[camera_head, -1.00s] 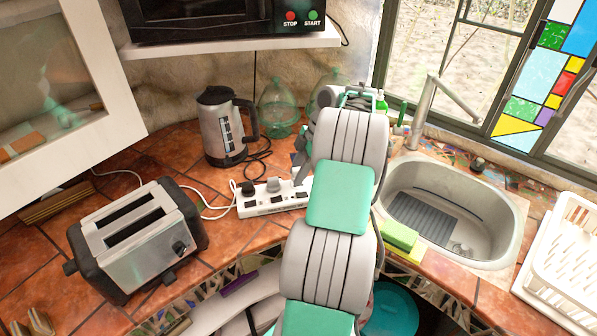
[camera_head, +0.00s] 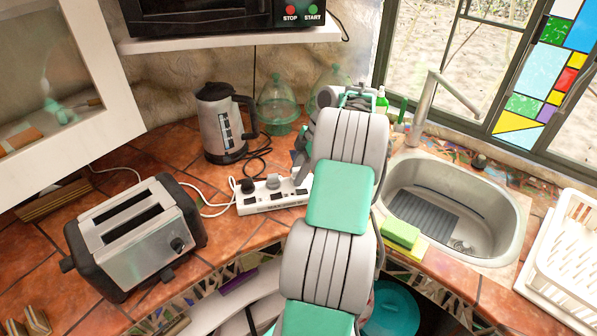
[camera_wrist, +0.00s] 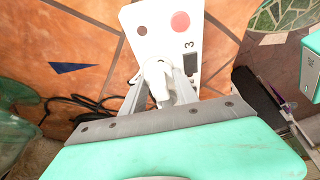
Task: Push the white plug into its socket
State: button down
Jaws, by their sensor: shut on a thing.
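A white power strip (camera_head: 260,204) lies on the tiled counter between the kettle and my arm. Its end with a red round spot and the number 3 shows in the wrist view (camera_wrist: 165,32). My gripper (camera_wrist: 159,82) is shut on the white plug (camera_wrist: 156,73), which is at the strip's near end in that view. The plug's prongs and the socket under it are hidden, so I cannot tell how deep it sits. In the head view my arm mostly hides the gripper (camera_head: 301,168) and the plug.
A kettle (camera_head: 220,125) and green glass jars (camera_head: 277,108) stand behind. A toaster (camera_head: 137,238) is at left. A sink (camera_head: 465,190) and sponge (camera_head: 400,233) are at right. Cables lie around the strip.

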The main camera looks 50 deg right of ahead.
jog(key=shift+f+b, duration=0.3)
jog(key=shift+f, duration=0.05)
jog(key=c, duration=1.3)
grip_release()
jog(key=shift+c, duration=0.2)
jog(key=o, duration=0.5)
jog(key=shift+s+f, duration=0.1)
jog(key=shift+f, duration=0.05)
